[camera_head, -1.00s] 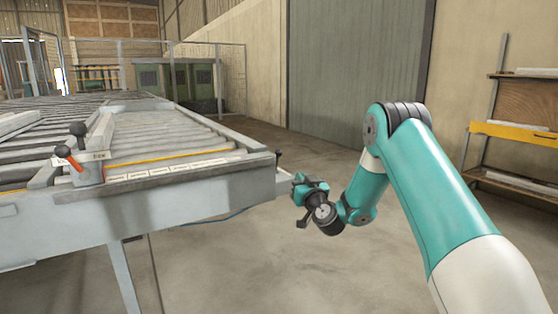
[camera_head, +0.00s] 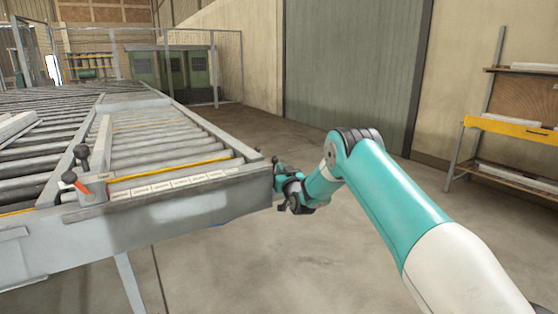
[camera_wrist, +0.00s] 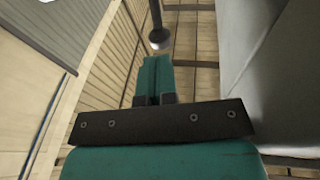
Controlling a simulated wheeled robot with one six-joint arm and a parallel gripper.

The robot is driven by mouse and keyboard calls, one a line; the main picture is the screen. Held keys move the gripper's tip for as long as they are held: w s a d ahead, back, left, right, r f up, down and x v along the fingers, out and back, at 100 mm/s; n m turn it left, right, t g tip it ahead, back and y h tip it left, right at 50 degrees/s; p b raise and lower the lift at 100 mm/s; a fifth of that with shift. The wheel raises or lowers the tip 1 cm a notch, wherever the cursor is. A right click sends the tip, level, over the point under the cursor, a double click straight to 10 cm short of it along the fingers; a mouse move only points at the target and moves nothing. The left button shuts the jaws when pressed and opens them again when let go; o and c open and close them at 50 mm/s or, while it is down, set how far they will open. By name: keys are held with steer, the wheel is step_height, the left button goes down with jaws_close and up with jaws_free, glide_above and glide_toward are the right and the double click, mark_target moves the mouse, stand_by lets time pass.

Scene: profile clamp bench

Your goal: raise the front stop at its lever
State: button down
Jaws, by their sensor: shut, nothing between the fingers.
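A lever with a dark round knob (camera_head: 275,160) stands at the right end of the roller bench (camera_head: 190,212). In the wrist view a dark rod with a round knob (camera_wrist: 159,40) hangs in from the top, just beyond my fingertips. My gripper (camera_wrist: 156,64) is shut and empty, its teal fingers together. The knob looks close to the tips; I cannot tell whether they touch. In the head view my gripper (camera_head: 280,171) is beside the bench's right end, just below the knob. I cannot make out the front stop itself.
An orange-red handle (camera_head: 70,178) and a black-knobbed lever (camera_head: 81,152) stand at the bench's left front corner. A grey surface (camera_wrist: 280,85) is close on the right in the wrist view. Open floor (camera_head: 235,265) lies in front; a shelf rack (camera_head: 510,130) stands far right.

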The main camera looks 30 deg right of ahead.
steer(key=shift+x, duration=1.45)
steer(key=shift+p, duration=0.3)
